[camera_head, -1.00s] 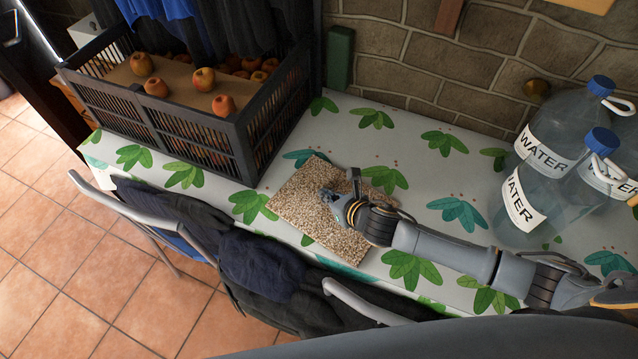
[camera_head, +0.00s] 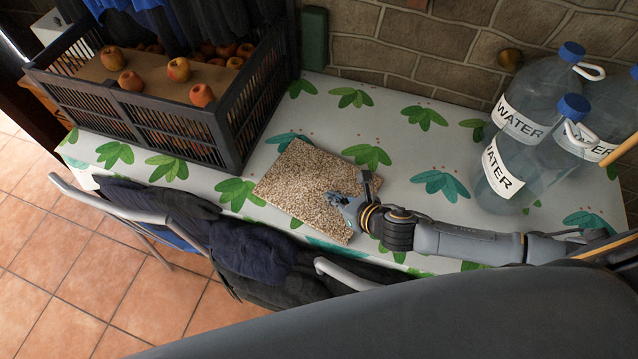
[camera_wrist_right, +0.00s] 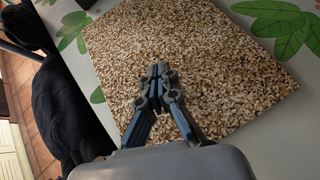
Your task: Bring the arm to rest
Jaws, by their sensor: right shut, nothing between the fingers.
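My right arm (camera_head: 470,243) reaches in from the right across the table. My right gripper (camera_head: 340,203) is shut and empty, over the right part of a speckled brown cork-like mat (camera_head: 303,180). In the right wrist view the gripper's fingertips (camera_wrist_right: 160,72) are together above the same mat (camera_wrist_right: 215,60), with nothing between them. I cannot tell whether the tips touch the mat. My left gripper is not in view.
The leaf-patterned table (camera_head: 400,155) holds a dark crate (camera_head: 225,140) of apples at the left and large water bottles (camera_head: 510,165) at the right. Chairs with dark clothes (camera_head: 255,255) stand along the front edge. A stone wall (camera_head: 440,55) is behind.

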